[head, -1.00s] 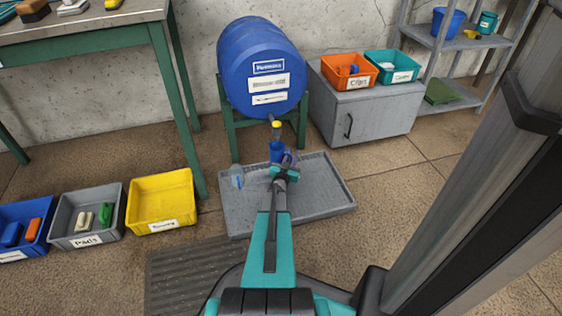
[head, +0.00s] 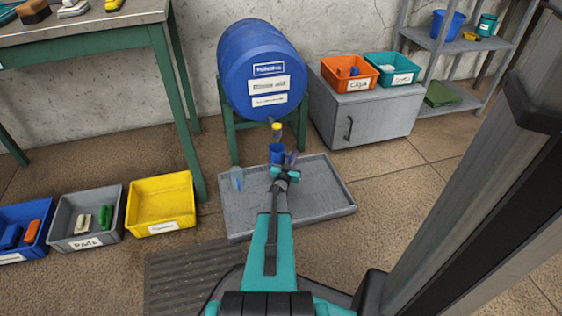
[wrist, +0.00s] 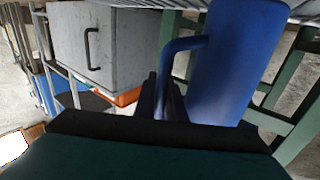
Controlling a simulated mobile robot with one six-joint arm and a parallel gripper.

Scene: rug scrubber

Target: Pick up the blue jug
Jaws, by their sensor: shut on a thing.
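The blue jug (head: 277,153) is below the yellow tap of the big blue barrel, over the grey tray (head: 330,196). My gripper (head: 285,165) is at the jug, on its near right side. In the wrist view the jug (wrist: 226,70) fills the upper right, with its handle reaching to the dark fingers of my gripper (wrist: 162,98). The fingers are shut on the handle. The jug's base is partly hidden by my gripper in the head view, so I cannot tell whether it touches the tray.
The barrel (head: 262,65) stands on a green frame behind the tray. A pale clear blue container (head: 237,178) is at the tray's left. A grey cabinet (head: 365,115) stands at the back right. Yellow (head: 160,204), grey and blue bins line the left floor. The tray's right part is clear.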

